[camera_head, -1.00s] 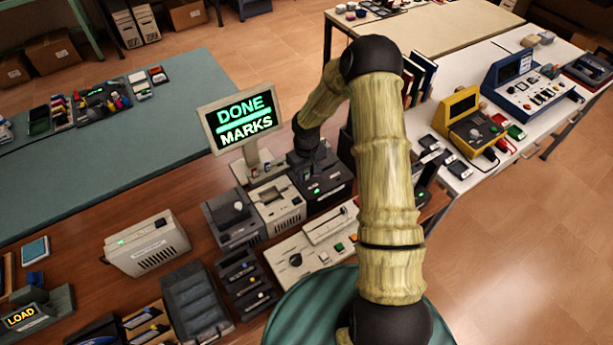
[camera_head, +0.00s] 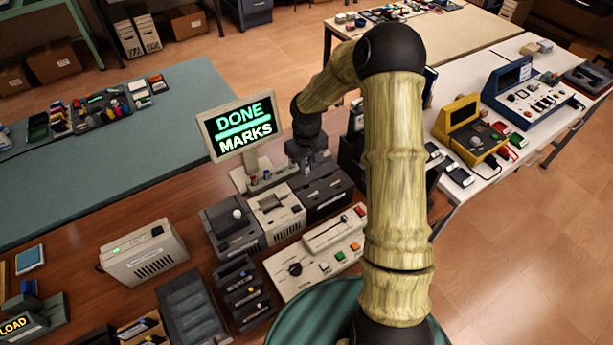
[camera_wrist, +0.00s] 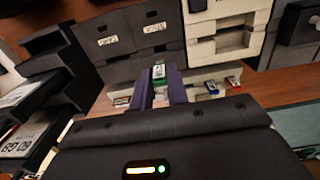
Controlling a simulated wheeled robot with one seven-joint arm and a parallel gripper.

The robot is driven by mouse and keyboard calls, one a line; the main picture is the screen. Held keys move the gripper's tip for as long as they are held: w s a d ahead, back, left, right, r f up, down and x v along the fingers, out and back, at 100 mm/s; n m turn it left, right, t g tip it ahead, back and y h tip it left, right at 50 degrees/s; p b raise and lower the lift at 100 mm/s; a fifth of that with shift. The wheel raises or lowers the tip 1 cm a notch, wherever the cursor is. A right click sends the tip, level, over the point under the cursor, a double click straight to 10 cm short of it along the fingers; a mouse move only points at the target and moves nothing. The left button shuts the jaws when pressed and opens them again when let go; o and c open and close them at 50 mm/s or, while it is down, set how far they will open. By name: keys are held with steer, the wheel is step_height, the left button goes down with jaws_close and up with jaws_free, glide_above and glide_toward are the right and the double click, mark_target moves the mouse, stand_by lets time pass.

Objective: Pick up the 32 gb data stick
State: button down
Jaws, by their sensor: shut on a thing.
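My gripper (camera_wrist: 160,82) has two purple fingers, shut on a small green data stick (camera_wrist: 158,72) with a pale label. The label is too small to read, so I cannot tell whether it says 32 gb. A pale rack beside it bears a blue stick (camera_wrist: 211,88), a red stick (camera_wrist: 233,81) and another stick (camera_wrist: 122,101) at the left.
The monitor (camera_head: 240,126) reading "DONE MARKS" stands left of my gripper. A white box (camera_head: 277,207) and dark boxes (camera_head: 327,190) stand in front of it. Dark upright holders (camera_head: 358,165) stand close at the right. The green table (camera_head: 150,140) has clear room.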

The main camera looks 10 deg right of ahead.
steer(key=shift+r, duration=1.45)
steer(key=shift+r, duration=0.1)
